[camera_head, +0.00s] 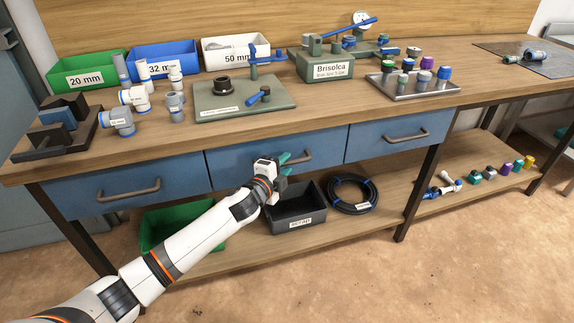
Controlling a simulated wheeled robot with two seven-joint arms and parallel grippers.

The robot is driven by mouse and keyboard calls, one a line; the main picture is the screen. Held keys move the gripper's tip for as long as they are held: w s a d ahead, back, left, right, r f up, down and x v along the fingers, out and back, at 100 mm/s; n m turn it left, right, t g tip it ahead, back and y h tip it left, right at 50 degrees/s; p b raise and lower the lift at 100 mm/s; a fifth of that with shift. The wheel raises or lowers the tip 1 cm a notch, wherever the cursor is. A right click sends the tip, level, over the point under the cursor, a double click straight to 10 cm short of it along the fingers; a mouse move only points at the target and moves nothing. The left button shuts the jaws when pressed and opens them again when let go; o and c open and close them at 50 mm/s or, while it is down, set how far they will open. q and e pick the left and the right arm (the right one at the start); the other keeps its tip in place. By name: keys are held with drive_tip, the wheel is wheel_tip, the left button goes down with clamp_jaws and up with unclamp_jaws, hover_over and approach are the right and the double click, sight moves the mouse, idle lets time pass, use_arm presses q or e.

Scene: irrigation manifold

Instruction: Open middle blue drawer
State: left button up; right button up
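The middle blue drawer (235,168) is under the workbench top, between two other blue drawers. Its front looks flush with its neighbours. It has a dark bar handle (303,157) near its middle. My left gripper (284,160) is in front of the drawer at the handle's left part, with teal fingertips pointing at it. Whether the fingers are around the handle or just beside it, and whether they are open, I cannot tell. My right gripper is not in view.
The left drawer (90,192) and right drawer (365,142) look shut. On the lower shelf stand a dark bin (318,225), a green bin (150,230) and a coiled black hose (352,208). The worktop (330,112) holds bins, fittings and green fixtures. The floor in front is clear.

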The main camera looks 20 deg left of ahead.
use_arm(q)
drive_tip(key=shift+x, duration=0.95)
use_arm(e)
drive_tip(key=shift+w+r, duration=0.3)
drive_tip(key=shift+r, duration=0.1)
use_arm(q)
drive_tip(key=shift+c, duration=0.3)
clamp_jaws()
